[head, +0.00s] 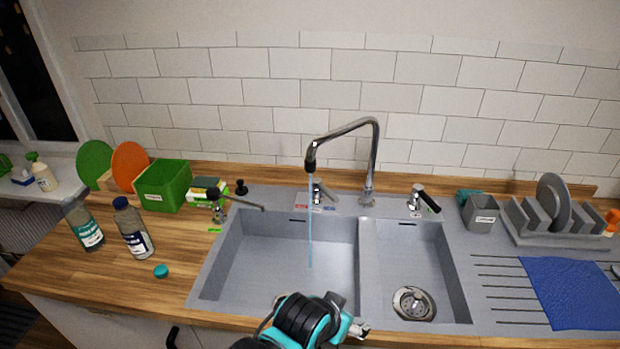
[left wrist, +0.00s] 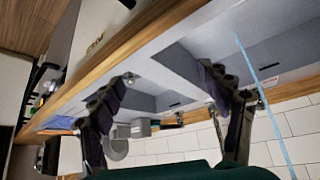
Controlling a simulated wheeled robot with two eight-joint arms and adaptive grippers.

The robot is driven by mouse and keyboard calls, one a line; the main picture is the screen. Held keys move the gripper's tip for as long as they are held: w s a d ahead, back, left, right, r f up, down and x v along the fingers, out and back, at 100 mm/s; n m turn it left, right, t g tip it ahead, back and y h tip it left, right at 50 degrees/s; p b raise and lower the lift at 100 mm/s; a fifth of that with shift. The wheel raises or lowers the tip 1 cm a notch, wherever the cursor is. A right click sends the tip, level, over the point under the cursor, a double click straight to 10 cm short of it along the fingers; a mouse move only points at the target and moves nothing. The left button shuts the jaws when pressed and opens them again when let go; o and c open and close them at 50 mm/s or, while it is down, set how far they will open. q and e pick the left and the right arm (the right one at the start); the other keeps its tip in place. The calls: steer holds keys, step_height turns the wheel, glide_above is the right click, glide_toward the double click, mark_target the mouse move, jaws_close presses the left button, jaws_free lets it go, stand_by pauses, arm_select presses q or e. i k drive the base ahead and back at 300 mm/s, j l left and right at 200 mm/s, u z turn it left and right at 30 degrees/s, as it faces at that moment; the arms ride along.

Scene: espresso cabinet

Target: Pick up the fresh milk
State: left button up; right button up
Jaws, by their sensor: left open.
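Two bottles stand upright on the wooden counter at the left of the head view. One clear bottle (head: 84,226) has a teal label and no visible cap. The other bottle (head: 133,229) has a dark blue cap and a white and navy label. The label text is too small to read, so I cannot tell which is the fresh milk. My left gripper (left wrist: 172,85) is open and empty in the left wrist view, with the sink beyond its fingers. In the head view, my teal and black arm shows at the sink's front edge, well right of the bottles.
A teal cap (head: 161,271) lies on the counter in front of the bottles. A green box (head: 163,186) stands behind them. Water runs from the tap (head: 374,150) into the sink (head: 285,262). A dish rack (head: 552,237) and blue cloth (head: 570,293) are at right.

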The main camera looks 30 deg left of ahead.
mark_target(75, 212)
steer(key=u, duration=2.7)
steer(key=i+j+u, duration=0.5)
steer(key=i+j, duration=0.35)
steer(key=i, duration=0.1)
